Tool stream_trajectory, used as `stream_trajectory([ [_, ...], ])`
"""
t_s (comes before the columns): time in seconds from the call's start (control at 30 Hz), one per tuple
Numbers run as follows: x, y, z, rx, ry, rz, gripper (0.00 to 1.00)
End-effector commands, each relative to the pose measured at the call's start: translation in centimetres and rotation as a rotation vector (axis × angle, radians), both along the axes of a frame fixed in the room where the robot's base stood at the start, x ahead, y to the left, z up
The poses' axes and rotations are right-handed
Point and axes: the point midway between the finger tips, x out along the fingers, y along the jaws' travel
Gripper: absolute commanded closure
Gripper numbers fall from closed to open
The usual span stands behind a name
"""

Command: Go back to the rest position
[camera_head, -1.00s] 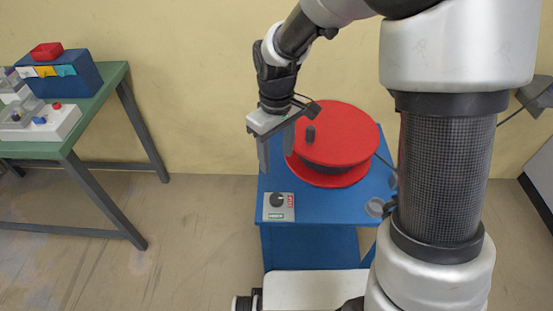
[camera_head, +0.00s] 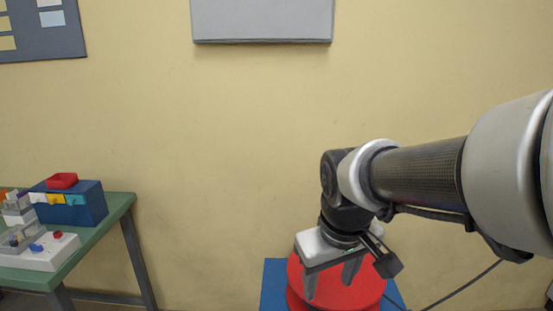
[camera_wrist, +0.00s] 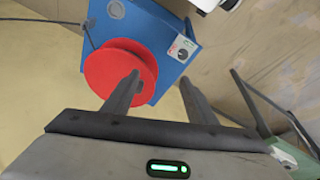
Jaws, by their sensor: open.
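My gripper (camera_head: 331,281) is in the lower right of the head view, fingers apart and pointing down, with nothing between them. It hangs in front of the red reel (camera_head: 352,290) and overlaps it in the picture; I see no contact. In the wrist view my gripper (camera_wrist: 160,85) is also open and empty. There the red reel (camera_wrist: 108,70) lies beyond the left finger, on the blue stand (camera_wrist: 165,22). A small grey panel with a dark knob (camera_wrist: 182,48) sits on the stand.
A green table (camera_head: 120,207) stands at the left with a blue box (camera_head: 88,204) and a white block with buttons (camera_head: 40,256). A grey panel (camera_head: 262,22) hangs on the wall above. A dark cable (camera_head: 460,288) runs at the lower right. The middle wall area is clear.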

Motion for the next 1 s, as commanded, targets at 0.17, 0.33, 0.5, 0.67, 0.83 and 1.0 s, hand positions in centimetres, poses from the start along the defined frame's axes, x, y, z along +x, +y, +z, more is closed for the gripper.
stream_trajectory([
  [0.17, -4.0, -2.4, 2.9, 0.05, -0.103, -0.146, 0.48],
  [0.33, -6.8, -3.7, 3.9, 0.092, -0.167, -0.242, 0.48],
  [0.5, -9.2, -4.6, 4.5, 0.134, -0.226, -0.322, 0.48],
  [0.67, -9.1, -4.5, 8.7, 0.134, -0.22, -0.322, 0.48],
  [0.83, -9.1, -4.5, 12.8, 0.133, -0.219, -0.32, 0.48],
  [1.0, -9.1, -4.5, 17.7, 0.133, -0.219, -0.32, 0.48],
])
